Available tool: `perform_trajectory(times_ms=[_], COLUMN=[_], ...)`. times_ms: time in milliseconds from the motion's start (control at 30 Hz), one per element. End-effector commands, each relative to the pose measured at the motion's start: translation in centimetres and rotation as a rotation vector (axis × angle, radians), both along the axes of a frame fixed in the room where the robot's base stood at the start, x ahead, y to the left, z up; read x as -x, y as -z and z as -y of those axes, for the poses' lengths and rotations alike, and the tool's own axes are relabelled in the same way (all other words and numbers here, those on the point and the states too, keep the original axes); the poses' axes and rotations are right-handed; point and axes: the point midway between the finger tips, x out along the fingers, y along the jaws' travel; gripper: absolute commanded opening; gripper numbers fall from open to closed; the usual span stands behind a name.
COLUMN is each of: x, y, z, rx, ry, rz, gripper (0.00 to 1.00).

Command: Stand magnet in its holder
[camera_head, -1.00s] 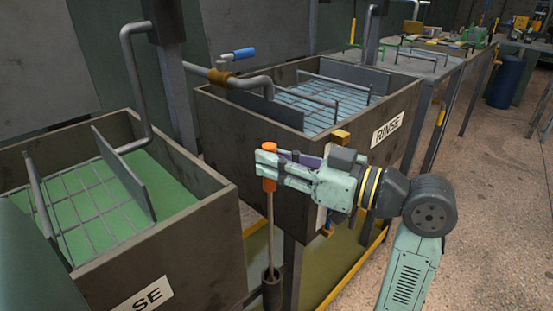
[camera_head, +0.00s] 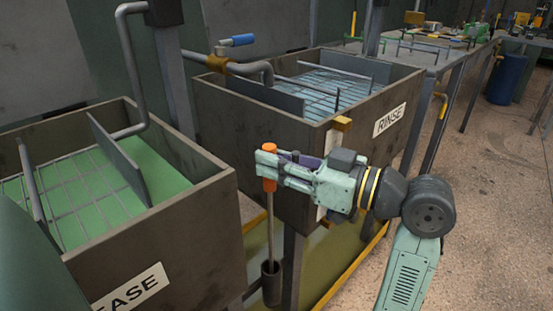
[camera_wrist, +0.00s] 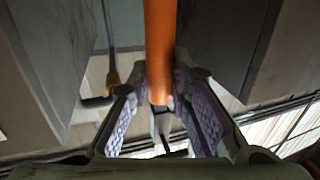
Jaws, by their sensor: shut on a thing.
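The magnet is a tool with an orange handle (camera_head: 269,168) and a thin grey rod (camera_head: 271,225) hanging upright below it. My gripper (camera_head: 268,166) is shut on the orange handle, in front of the rinse tank. The holder is a dark upright cup (camera_head: 271,284) low between the two tanks. The rod's lower end meets the cup's mouth in the head view; it looks to be in it, but the depth is hard to tell. In the wrist view the orange handle (camera_wrist: 160,50) stands between the finger pads, and the cup is not clear.
The rinse tank (camera_head: 240,140) stands close behind my gripper, its wire rack inside. The tank with the green bath (camera_head: 205,230) is at the left. A yellow-edged floor tray (camera_head: 345,285) lies below. Open floor (camera_head: 490,220) is at the right.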

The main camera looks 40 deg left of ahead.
Motion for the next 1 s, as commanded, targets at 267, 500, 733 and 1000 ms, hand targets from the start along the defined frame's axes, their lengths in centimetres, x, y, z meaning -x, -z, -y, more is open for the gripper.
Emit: perform_trajectory(times_ms=[267,500,733,1000], x=[0.0,0.0,0.0,0.0], y=[0.9,1.6,1.8,1.8], z=[0.0,0.0,0.0,0.0], rx=[-0.001,-0.001,-0.001,0.0], ry=[0.0,0.0,0.0,0.0], rz=[0.001,0.001,0.001,0.001], gripper=[0.0,0.0,0.27,0.42])
